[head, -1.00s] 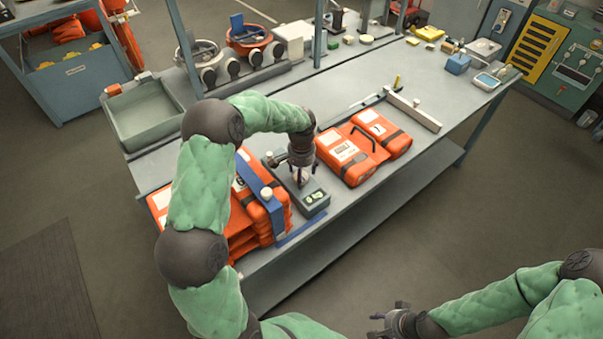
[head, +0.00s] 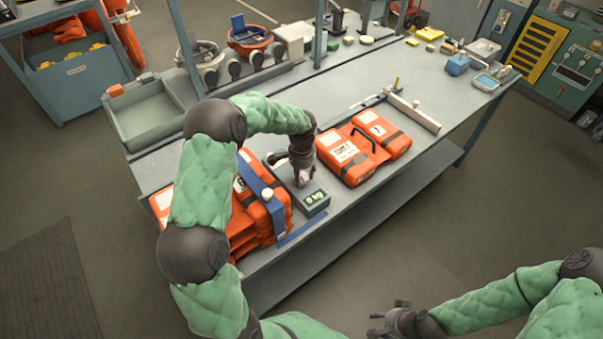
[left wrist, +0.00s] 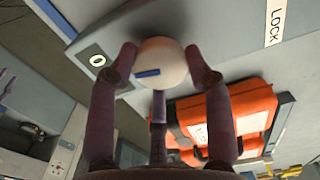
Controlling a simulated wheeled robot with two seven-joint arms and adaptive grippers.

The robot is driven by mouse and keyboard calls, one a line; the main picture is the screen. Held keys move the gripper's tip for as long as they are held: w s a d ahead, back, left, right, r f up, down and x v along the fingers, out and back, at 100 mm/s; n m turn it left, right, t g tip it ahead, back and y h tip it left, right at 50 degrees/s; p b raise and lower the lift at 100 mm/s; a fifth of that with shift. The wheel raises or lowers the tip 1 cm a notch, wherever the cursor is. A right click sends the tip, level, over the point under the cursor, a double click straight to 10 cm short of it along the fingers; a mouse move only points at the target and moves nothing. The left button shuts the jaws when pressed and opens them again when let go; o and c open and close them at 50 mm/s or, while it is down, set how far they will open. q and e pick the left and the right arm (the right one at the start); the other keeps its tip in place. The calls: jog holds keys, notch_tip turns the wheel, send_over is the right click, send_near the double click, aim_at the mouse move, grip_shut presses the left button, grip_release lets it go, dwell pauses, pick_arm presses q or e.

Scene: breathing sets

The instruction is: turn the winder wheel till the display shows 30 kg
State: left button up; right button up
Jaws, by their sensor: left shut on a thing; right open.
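The winder is a grey box (head: 315,205) on the bench, with a lit display (head: 314,197) on its front that reads 0 kg. My left gripper (head: 303,178) points down over the box. In the left wrist view its fingers close around a pale round knob (left wrist: 160,66) with a blue bar mark, which appears to be the winder wheel. The head view mostly hides the wheel behind the gripper. My right gripper (head: 393,322) is open and empty, away from the bench.
Two orange cases (head: 345,160) lie right of the winder. A grey tray (head: 146,113) stands at the bench's back left. The left wrist view shows a LOCK label (left wrist: 276,20) and a 0 label (left wrist: 97,60). The bench middle (head: 350,85) is largely clear.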

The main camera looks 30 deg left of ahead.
aim_at(304, 177)
pick_arm(q)
jog(key=m, duration=0.1)
jog(key=m+p, duration=0.1)
jog(key=m, duration=0.2)
jog(key=shift+w+r+p, duration=0.25)
jog(key=shift+p, duration=0.05)
jog(key=shift+m+p, duration=0.6)
jog(key=shift+m, duration=1.6)
jog(key=o, duration=1.1)
jog(key=shift+d, duration=0.15)
jog(key=shift+d+f, duration=0.1)
jog(key=shift+f, duration=0.05)
jog(key=shift+s, duration=0.1)
notch_tip(304, 177, up, 12)
